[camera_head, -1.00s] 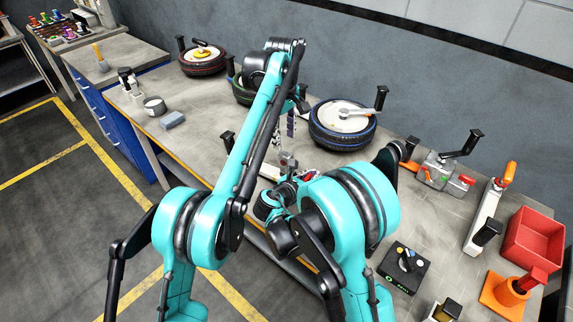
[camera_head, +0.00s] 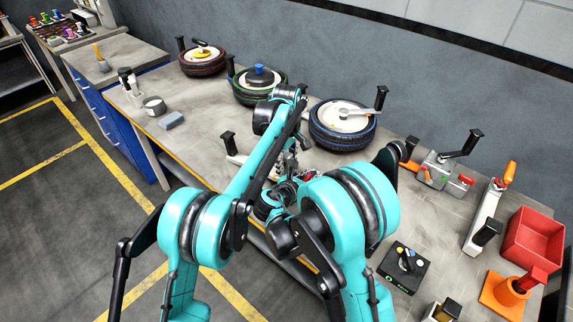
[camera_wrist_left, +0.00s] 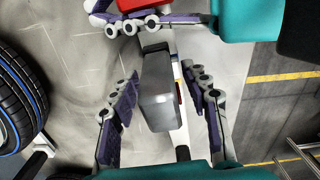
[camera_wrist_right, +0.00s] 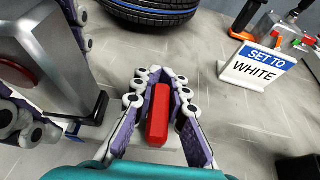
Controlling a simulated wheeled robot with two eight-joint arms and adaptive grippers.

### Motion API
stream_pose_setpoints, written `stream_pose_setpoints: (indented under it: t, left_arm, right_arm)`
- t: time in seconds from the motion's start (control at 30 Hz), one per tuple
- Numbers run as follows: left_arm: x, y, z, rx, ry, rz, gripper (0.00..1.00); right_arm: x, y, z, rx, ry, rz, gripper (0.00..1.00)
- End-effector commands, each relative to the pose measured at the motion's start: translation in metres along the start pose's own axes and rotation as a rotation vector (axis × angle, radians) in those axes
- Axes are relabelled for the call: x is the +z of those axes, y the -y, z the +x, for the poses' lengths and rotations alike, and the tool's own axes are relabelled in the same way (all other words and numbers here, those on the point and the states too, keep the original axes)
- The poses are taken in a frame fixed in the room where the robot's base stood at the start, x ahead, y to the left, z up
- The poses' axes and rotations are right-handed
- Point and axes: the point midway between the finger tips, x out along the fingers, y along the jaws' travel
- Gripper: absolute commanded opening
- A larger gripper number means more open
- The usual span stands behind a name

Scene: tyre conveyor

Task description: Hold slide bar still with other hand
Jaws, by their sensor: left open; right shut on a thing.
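The slide bar is a pale bar (camera_wrist_left: 180,52) with a grey metal block (camera_wrist_left: 158,95), seen in the left wrist view. My left gripper (camera_wrist_left: 163,72) is open, with one finger on each side of the grey block; gaps show between fingers and block. The block also shows large at the left of the right wrist view (camera_wrist_right: 45,60), with left finger links beside it. My right gripper (camera_wrist_right: 155,75) is shut on a red handle (camera_wrist_right: 158,115), close by on the same fixture. In the head view my arms hide most of the fixture; a black upright handle (camera_head: 228,142) shows at its left end.
Behind stand a blue-striped tyre (camera_head: 343,125), a green-striped tyre (camera_head: 259,88) and a red-striped tyre (camera_head: 202,62). A sign reading SET TO WHITE (camera_wrist_right: 258,66) stands near the right gripper. A black switch box (camera_head: 404,267) and a red bin (camera_head: 533,240) are at right.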

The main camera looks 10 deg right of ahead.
Motion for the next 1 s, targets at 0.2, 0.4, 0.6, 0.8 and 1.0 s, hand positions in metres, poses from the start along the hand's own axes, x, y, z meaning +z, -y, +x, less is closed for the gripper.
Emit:
stream_pose_setpoints:
  t: [0.2, 0.4, 0.6, 0.8, 1.0]
  left_arm:
    - [0.0, 0.0, 0.001, 0.0, 0.0, 0.0, 0.47]
    - [0.0, 0.0, 0.0, 0.0, 0.0, 0.0, 0.02]
    - [-0.003, 0.0, 0.001, 0.001, 0.0, -0.001, 0.0]
    - [-0.042, -0.001, 0.006, 0.001, -0.001, -0.005, 0.0]
    - [-0.077, 0.0, 0.011, 0.001, -0.001, -0.004, 0.0]
  right_arm:
    - [0.001, 0.0, 0.0, 0.001, 0.001, 0.001, 0.0]
    - [0.001, 0.0, 0.0, 0.001, 0.001, 0.001, 0.0]
    - [0.001, 0.0, 0.0, 0.001, 0.001, 0.001, 0.0]
    - [0.0, 0.0, 0.0, 0.0, 0.001, 0.001, 0.0]
    - [0.0, 0.0, 0.0, 0.0, 0.001, 0.001, 0.0]
